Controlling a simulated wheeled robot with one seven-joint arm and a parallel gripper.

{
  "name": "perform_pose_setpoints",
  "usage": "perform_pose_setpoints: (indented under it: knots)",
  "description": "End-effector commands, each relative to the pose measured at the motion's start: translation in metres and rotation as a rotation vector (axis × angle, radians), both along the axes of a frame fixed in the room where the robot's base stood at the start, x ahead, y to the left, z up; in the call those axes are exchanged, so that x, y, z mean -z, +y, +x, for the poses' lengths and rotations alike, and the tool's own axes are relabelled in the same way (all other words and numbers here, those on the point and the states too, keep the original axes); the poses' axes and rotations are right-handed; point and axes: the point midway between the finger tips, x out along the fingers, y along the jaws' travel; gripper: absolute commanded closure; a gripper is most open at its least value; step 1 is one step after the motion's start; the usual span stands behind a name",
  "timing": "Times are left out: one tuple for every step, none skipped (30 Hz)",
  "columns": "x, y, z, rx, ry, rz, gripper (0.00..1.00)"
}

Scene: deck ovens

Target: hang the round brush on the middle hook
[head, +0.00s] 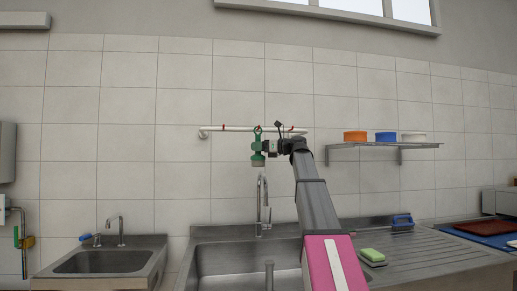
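The round brush (257,158) is green with a grey round lower end and a loop at its top. It hangs upright in front of the wall rail (240,128), with its loop at about the rail's height. My gripper (265,146) reaches it from the right and appears shut on its green body; the fingertips are small and partly hidden. A red hook (222,127) shows left of the brush and another red hook (290,128) shows to the right. The middle hook is hidden behind the brush loop, so I cannot tell whether the loop is around it.
A tall tap (262,203) stands just below the brush over the large sink (225,262). A wall shelf (385,145) with orange, blue and white round things is to the right.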

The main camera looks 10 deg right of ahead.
Motion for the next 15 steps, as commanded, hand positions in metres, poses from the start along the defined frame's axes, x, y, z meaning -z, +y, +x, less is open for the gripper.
perform_pose_setpoints:
  knots:
    - [0.0,0.0,0.0,0.0,0.0,-0.001,0.42]
    - [0.0,0.0,0.0,0.0,0.0,-0.001,0.42]
    - [0.0,-0.001,-0.001,0.0,0.0,0.0,0.42]
    - [0.0,-0.003,-0.001,0.0,0.0,0.0,0.42]
    - [0.0,-0.005,-0.002,0.001,0.0,-0.001,0.42]
    - [0.0,-0.008,-0.004,0.001,0.0,-0.001,0.42]
    - [0.001,-0.011,-0.006,0.001,0.0,-0.001,0.42]
    - [0.001,-0.015,-0.008,0.002,0.0,-0.001,0.42]
    - [0.001,-0.021,-0.011,0.002,0.0,-0.001,0.42]
    - [0.001,-0.026,-0.014,0.003,0.0,-0.001,0.42]
    - [0.001,-0.031,-0.016,0.003,0.0,0.0,0.42]
    - [0.001,-0.038,-0.02,0.003,0.0,0.0,0.42]
    - [0.001,-0.044,-0.022,0.002,0.0,0.0,0.42]
    - [0.001,-0.049,-0.025,0.002,0.0,0.0,0.42]
    - [0.001,-0.055,-0.028,0.003,0.0,0.0,0.42]
